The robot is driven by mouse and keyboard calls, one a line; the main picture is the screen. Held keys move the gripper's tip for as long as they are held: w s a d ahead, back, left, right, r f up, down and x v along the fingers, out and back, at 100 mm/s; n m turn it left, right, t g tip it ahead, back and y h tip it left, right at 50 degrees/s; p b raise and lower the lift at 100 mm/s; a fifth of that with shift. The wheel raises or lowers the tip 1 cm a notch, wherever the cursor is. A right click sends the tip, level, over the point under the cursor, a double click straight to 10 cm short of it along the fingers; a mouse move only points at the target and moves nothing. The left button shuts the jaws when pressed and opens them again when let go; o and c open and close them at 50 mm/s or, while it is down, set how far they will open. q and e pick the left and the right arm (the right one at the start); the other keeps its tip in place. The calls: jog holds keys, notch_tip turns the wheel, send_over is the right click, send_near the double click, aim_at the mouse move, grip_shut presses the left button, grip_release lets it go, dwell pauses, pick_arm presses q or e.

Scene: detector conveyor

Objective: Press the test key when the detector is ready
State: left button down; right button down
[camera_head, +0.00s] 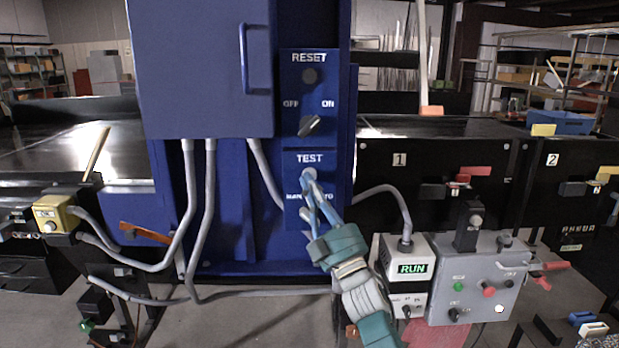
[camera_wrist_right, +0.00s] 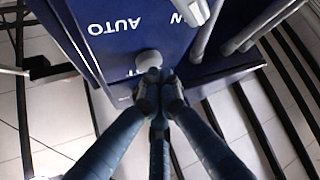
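The blue TEST panel (camera_head: 322,220) is on the front of a blue cabinet. Its round grey test key (camera_wrist_right: 148,62) shows in the right wrist view, just beyond my fingertips. My right gripper (camera_head: 309,177) reaches up from below, its fingers closed together and empty, with the tips at the key; it also shows in the right wrist view (camera_wrist_right: 158,88). I cannot tell whether the tips touch the key. The MAN/AUTO selector (camera_wrist_right: 196,10) is partly hidden by my fingers in the head view. A white box (camera_head: 418,249) has a display (camera_head: 412,268) reading RUN in green. My left gripper is out of view.
Above TEST is the RESET panel (camera_head: 325,95) with a dark button (camera_head: 309,76) and an OFF/ON selector (camera_head: 310,126). Grey conduits (camera_head: 204,220) run beside it. A grey control box (camera_head: 465,290) with several buttons stands at the right. A yellow box (camera_head: 55,215) is at the left.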

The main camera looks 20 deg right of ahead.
jog(key=shift+w+d, duration=0.1)
jog(key=shift+w, duration=0.25)
jog(key=shift+s, duration=0.15)
dwell(0.5)
jog(key=shift+s+a, duration=0.25)
jog(key=shift+s, duration=0.5)
jog(key=shift+p, duration=0.3)
jog(key=s, duration=0.2)
jog(key=s+a+p, duration=0.1)
jog(key=s, duration=0.1)
jog(key=shift+s+a+p, duration=0.2)
jog(key=shift+s+p, duration=0.1)
jog(key=shift+s, duration=0.1)
